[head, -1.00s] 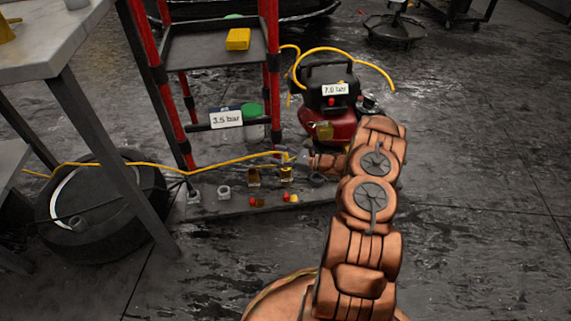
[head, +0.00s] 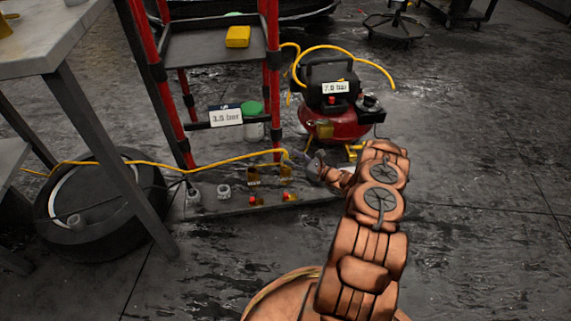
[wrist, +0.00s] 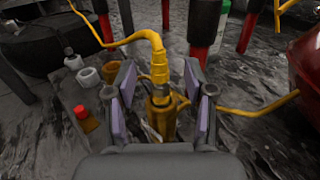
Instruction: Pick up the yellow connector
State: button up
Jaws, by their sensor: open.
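The yellow connector (wrist: 158,68) is on the end of a yellow hose. It stands upright in a brass fitting (wrist: 160,122) in the wrist view. In the head view the connector (head: 287,155) sits above the same fitting (head: 286,173), at the back of a dark board (head: 235,207). My gripper (wrist: 158,90) is open, with a purple-padded finger on each side of the connector in the wrist picture. In the head view my gripper (head: 313,164) is just right of the connector, apparently a little short of it. Nothing is held.
A red compressor (head: 337,122) stands behind right. A red-posted cart (head: 271,60) is behind, a wheel (head: 115,235) at left. Floor at right is clear.

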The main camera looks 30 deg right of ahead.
aim_at(286, 155)
jog(key=shift+b+x, duration=0.4)
jog(key=shift+x, duration=1.6)
jog(key=shift+c, duration=0.4)
grip_shut()
